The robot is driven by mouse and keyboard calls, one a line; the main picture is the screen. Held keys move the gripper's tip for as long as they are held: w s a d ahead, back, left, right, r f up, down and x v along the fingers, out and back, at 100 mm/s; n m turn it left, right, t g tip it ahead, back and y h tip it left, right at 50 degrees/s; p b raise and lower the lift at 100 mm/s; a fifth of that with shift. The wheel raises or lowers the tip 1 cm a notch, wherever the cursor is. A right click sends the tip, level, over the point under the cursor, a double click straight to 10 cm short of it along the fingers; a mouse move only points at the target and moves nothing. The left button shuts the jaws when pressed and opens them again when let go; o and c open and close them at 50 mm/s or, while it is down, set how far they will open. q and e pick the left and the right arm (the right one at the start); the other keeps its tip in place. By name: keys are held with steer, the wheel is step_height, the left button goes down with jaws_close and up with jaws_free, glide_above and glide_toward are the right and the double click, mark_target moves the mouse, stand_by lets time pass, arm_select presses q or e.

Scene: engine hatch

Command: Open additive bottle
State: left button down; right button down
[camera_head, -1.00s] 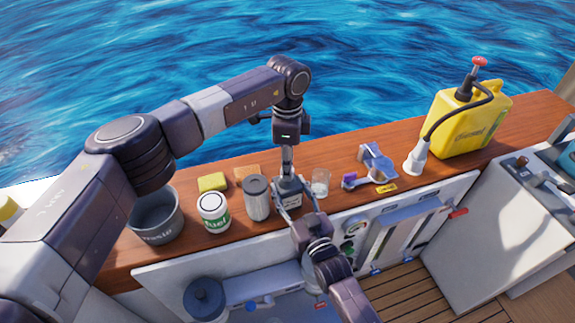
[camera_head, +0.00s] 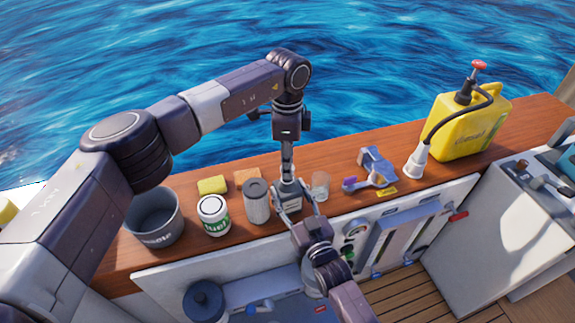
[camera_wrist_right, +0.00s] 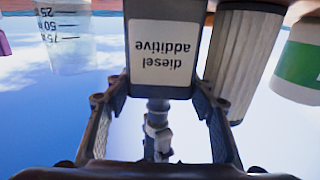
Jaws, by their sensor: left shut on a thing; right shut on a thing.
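The additive bottle (camera_head: 288,194) is a grey bottle with a white label, upright on the wooden ledge. In the right wrist view, the bottle (camera_wrist_right: 161,88) appears upside down and its label reads "diesel additive". My right gripper (camera_head: 292,200) comes from the front and is shut around the bottle's body; its fingers (camera_wrist_right: 160,110) flank the bottle. My left gripper (camera_head: 287,172) points down from above and is shut at the bottle's top. It also shows in the right wrist view (camera_wrist_right: 156,128). The cap is mostly hidden by the left fingers.
A grey filter cylinder (camera_head: 256,203) stands close left of the bottle, a clear measuring cup (camera_head: 320,185) close right. A yellow diesel canister (camera_head: 468,125) stands at right.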

arm_select(q)
steer(key=shift+r, duration=0.1)
steer(key=shift+r, duration=1.95)
arm_select(e)
steer(key=c, duration=0.8)
jaws_free()
